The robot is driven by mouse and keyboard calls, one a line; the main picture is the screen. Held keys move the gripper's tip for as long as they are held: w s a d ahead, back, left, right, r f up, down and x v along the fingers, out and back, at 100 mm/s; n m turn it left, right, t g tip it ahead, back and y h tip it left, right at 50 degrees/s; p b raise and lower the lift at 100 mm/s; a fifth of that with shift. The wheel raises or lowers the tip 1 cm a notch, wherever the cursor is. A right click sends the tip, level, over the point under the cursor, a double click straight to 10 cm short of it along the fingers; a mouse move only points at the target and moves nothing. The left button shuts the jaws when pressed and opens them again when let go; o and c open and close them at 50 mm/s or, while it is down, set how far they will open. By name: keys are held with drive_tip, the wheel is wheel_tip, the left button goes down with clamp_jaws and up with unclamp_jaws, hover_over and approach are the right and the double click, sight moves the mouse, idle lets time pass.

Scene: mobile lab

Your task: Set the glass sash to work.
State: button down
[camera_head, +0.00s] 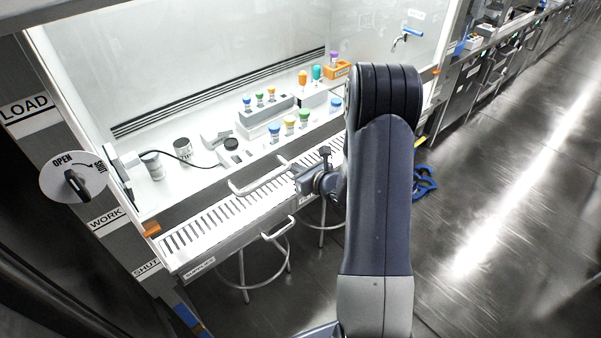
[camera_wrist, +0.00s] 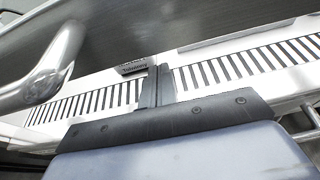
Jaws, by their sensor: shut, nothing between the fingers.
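The glass sash (camera_head: 190,219) shows as a dark lower rail with clear glass above, across the cabinet front just above the slotted grille. A silver bar handle (camera_head: 258,178) is fixed on the rail. An orange marker (camera_head: 152,229) at its left end sits between the WORK label (camera_head: 105,217) and the SHUT label (camera_head: 147,268). My gripper (camera_head: 300,178) is shut and empty, just right of the handle and over the grille. In the wrist view, the handle (camera_wrist: 45,75) is at the left, apart from the closed fingertips (camera_wrist: 154,85).
A LOAD label (camera_head: 24,107) is higher on the left post, near a dial (camera_head: 73,183) marked OPEN. Vials, racks and jars stand inside. Below the grille (camera_head: 215,222) is a SUPPLIES drawer with a handle (camera_head: 279,228); stools (camera_head: 245,277) stand underneath. The right floor is mostly clear.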

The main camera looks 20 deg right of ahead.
sight(291, 151)
drive_tip(key=shift+r, duration=0.5)
wheel_tip(291, 151, up, 9)
drive_tip(key=p, duration=0.3)
drive_tip(key=shift+r, duration=0.2)
drive_tip(key=shift+f, duration=0.15)
drive_tip(key=shift+f+b, duration=0.45)
drive_tip(key=shift+f, duration=0.1)
wheel_tip(291, 151, down, 3)
drive_tip(key=b, duration=0.3)
drive_tip(key=b+v, duration=0.1)
drive_tip(key=v, duration=0.9)
drive_tip(key=shift+w+r, duration=0.1)
drive_tip(key=shift+r, duration=0.05)
